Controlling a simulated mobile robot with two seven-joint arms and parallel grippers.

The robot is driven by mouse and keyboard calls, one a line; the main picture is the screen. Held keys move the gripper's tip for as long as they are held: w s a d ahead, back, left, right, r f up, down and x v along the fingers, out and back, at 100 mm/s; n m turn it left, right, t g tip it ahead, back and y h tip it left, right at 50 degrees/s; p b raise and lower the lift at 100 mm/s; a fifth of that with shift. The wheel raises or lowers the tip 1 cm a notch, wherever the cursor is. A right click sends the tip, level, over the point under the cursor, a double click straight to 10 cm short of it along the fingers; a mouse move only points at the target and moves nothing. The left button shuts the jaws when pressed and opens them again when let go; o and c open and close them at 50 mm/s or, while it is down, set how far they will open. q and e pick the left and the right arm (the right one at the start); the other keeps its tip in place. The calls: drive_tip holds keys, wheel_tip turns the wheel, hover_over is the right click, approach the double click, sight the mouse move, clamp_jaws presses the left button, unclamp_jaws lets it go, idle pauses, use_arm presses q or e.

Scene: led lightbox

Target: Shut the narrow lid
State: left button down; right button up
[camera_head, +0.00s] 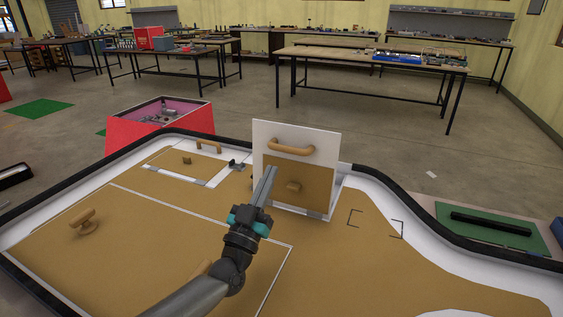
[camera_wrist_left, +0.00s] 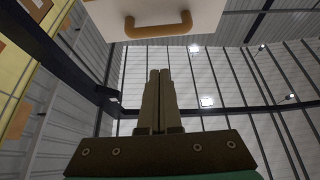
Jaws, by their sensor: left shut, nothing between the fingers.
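A lid panel (camera_head: 326,150), the only one standing open, is upright near the middle of the head view. It is white along the top and left, with a brown face below, a wooden bar handle (camera_head: 290,147) and a small wooden knob (camera_head: 293,187). My left gripper (camera_head: 269,171) is shut and empty, fingers pointing up, in front of the panel's left part. In the left wrist view, the fingers (camera_wrist_left: 159,75) point up below the white panel (camera_wrist_left: 205,14) and its handle (camera_wrist_left: 157,29). I cannot tell whether they touch it. My right gripper is not in view.
A flat panel (camera_head: 163,172) with a handle and knob lies to the left on the brown board (camera_head: 380,275). A black-edged rim (camera_head: 415,203) surrounds the board. A red box (camera_head: 119,133) stands behind.

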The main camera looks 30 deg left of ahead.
use_arm(q)
drive_tip(key=w+b, duration=0.2)
drive_tip(key=w, duration=0.5)
drive_tip(key=shift+a+r, duration=0.15)
drive_tip(key=shift+r, duration=0.15)
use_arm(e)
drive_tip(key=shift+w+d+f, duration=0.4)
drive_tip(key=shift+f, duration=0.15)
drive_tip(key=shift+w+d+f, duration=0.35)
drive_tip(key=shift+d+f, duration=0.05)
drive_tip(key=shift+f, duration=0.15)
